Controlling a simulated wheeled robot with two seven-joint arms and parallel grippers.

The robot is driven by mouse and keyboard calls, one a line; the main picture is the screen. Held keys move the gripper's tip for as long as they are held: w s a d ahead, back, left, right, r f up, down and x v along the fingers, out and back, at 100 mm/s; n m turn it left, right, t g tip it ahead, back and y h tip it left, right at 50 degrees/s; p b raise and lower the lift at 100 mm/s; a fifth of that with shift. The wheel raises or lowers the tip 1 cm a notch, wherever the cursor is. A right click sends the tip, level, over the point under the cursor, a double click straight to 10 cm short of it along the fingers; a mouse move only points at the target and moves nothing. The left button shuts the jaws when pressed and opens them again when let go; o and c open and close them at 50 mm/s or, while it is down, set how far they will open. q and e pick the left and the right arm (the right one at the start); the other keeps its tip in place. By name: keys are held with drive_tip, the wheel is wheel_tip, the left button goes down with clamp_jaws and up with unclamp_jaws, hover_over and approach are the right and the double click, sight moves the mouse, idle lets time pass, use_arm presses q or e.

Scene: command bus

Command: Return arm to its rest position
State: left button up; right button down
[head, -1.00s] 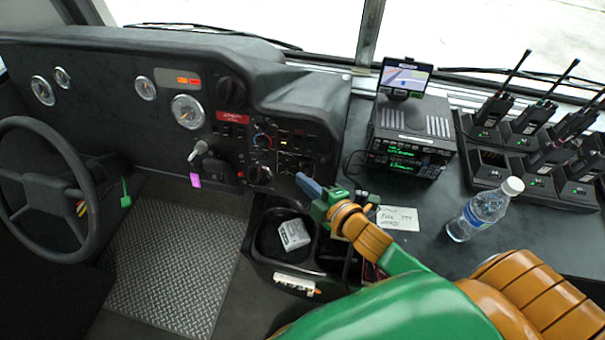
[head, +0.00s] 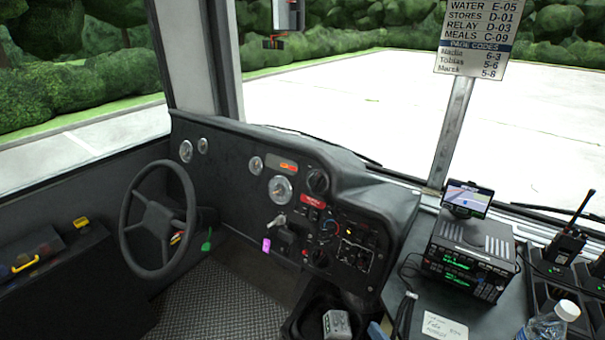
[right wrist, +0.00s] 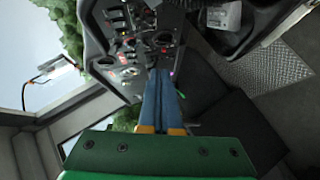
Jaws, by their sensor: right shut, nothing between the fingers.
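My right gripper (right wrist: 159,75) shows in the right wrist view with its two blue fingers together and nothing between them. The fingers point toward the dashboard (right wrist: 118,50). In the head view only a blue tip of my right gripper (head: 376,330) shows at the bottom edge, beside the dark console bin with a grey box (head: 337,324). The rest of my right arm is out of the head view. My left gripper is in neither view.
The steering wheel (head: 158,220) and dashboard (head: 285,205) stand at the left and middle. A radio unit (head: 470,255) with a small screen (head: 467,199), a note (head: 443,327), a water bottle (head: 548,322) and handheld radios (head: 566,243) crowd the right counter.

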drive_tip(key=s+d+f+m+g+h, duration=0.1)
drive_tip(key=s+f+m+g, duration=0.2)
drive_tip(key=s+m+g, duration=0.3)
drive_tip(key=s+d+f+m+g+h, duration=0.1)
drive_tip(key=s+f+m+g, duration=0.15)
drive_tip(key=s+m, duration=0.5)
drive_tip(key=s+f+n+g, duration=0.15)
drive_tip(key=s+f, duration=0.25)
drive_tip(key=f, duration=1.1)
drive_tip(key=s+d+f+g, duration=0.1)
drive_tip(key=s+f+g, duration=0.1)
drive_tip(key=s+f, duration=1)
drive_tip(key=shift+s+d, duration=0.3)
drive_tip(key=shift+d, duration=0.05)
